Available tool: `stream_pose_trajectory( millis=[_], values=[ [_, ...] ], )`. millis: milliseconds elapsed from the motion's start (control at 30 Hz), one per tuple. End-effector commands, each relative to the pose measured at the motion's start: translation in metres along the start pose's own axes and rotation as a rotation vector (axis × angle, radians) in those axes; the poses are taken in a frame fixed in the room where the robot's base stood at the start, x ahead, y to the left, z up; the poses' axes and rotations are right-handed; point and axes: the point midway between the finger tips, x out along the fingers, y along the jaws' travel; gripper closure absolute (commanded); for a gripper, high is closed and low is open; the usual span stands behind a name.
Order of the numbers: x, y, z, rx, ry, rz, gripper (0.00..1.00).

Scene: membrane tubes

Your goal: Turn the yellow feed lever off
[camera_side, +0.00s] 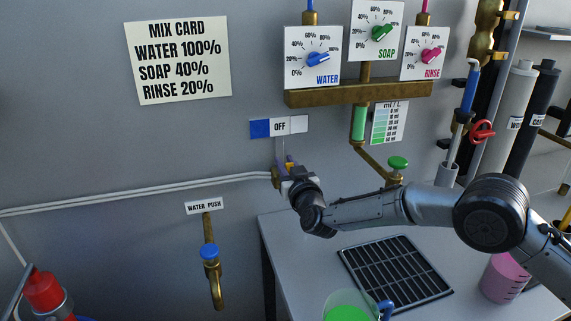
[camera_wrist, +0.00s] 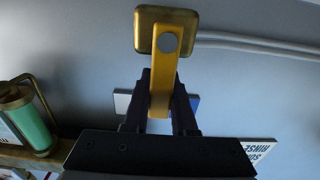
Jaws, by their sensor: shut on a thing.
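The yellow feed lever (camera_wrist: 163,85) is pinned to a brass block (camera_wrist: 147,32) on the wall. In the wrist view my gripper (camera_wrist: 160,96) is shut on the lever, one dark finger on each side. The lever runs nearly straight from its pivot toward the gripper. Behind the fingers, a white end (camera_wrist: 122,101) and a blue end (camera_wrist: 194,103) of the plate show on either side; its middle is hidden. In the side view my gripper (camera_side: 289,172) is just below the plate marked OFF (camera_side: 280,127), which is blue at left. Most of the lever is hidden there.
A brass shelf (camera_side: 358,92) with WATER, SOAP and RINSE dials stands above right. White pipes (camera_side: 140,196) run left along the wall. A water push tap (camera_side: 210,252) is lower left. The bench (camera_side: 300,262) holds a black grate, a green-filled jug (camera_side: 347,309) and a pink beaker (camera_side: 503,277).

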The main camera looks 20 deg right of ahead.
Motion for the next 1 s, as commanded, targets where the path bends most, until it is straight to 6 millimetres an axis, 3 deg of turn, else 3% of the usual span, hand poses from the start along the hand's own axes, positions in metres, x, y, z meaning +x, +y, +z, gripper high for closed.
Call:
stream_pose_trajectory(
  millis=[67, 100, 233, 667, 1000],
  values=[
    [0.000, 0.000, 0.000, -0.001, 0.000, -0.001, 1.00],
    [0.000, 0.000, 0.000, -0.001, 0.000, -0.001, 0.68],
    [0.000, 0.000, 0.000, -0.002, 0.000, 0.000, 0.45],
    [-0.008, -0.001, -0.001, -0.002, 0.000, -0.001, 0.45],
    [-0.073, -0.002, -0.001, -0.002, -0.001, -0.003, 0.45]
  ],
)
